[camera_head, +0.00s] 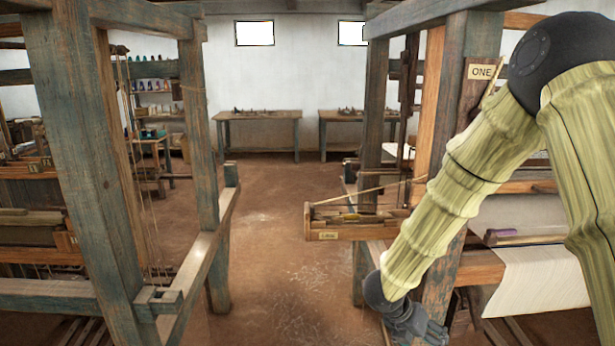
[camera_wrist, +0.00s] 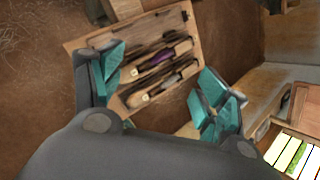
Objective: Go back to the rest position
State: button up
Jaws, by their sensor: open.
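My gripper (camera_head: 418,328) hangs low at the end of my arm in the head view, in front of the right loom's post (camera_head: 443,265). In the wrist view my gripper (camera_wrist: 165,95) shows its two teal-padded fingers spread wide apart, with nothing between the pads. Beyond the fingers lies a wooden tray (camera_wrist: 78,43) holding shuttle-like pieces, one with purple thread (camera_wrist: 158,57). The same tray shows in the head view (camera_head: 328,236) at the right loom's side, above and left of my gripper. My arm covers part of the right loom.
A left loom frame (camera_head: 75,150) and the right loom, labelled ONE (camera_head: 481,72), flank an open earthen aisle (camera_head: 270,250). White cloth (camera_head: 535,280) hangs on the right loom. Two tables (camera_head: 258,116) (camera_head: 350,116) stand at the back wall. Shelves with bobbins (camera_head: 152,86) stand at the left.

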jog(key=s+d+f+n+t, duration=0.2)
jog(key=s+f+n, duration=0.3)
jog(key=f+n, duration=0.65)
jog(key=s+a+f+n+y, duration=0.1)
jog(key=s+f+n, duration=0.3)
jog(key=s+n, duration=0.1)
jog(key=s+a+f+n+y, duration=0.1)
jog(key=s+f+n, duration=0.4)
jog(key=n, duration=0.3)
jog(key=s+a+f+n+y, duration=0.1)
jog(key=s+f+n+y, duration=0.1)
jog(key=s+f+n, duration=0.2)
jog(key=shift+s+a+f+n+g, duration=0.15)
jog(key=shift+s+n, duration=0.3)
jog(key=shift+n, duration=0.45)
jog(key=shift+s+a+f+n+g, duration=0.1)
jog(key=shift+s+n+g, duration=0.25)
jog(key=shift+n, duration=0.5)
jog(key=s+a+f+n+g+y, duration=0.1)
jog(key=s+a+f+n, duration=0.1)
jog(key=s+n, duration=0.4)
jog(key=s+a+f+n+g+y, duration=0.15)
jog(key=s+n, duration=0.25)
jog(key=s, duration=0.4)
notch_tip(320, 180, down, 7)
jog(key=b, duration=0.6)
jog(key=shift+b, duration=0.4)
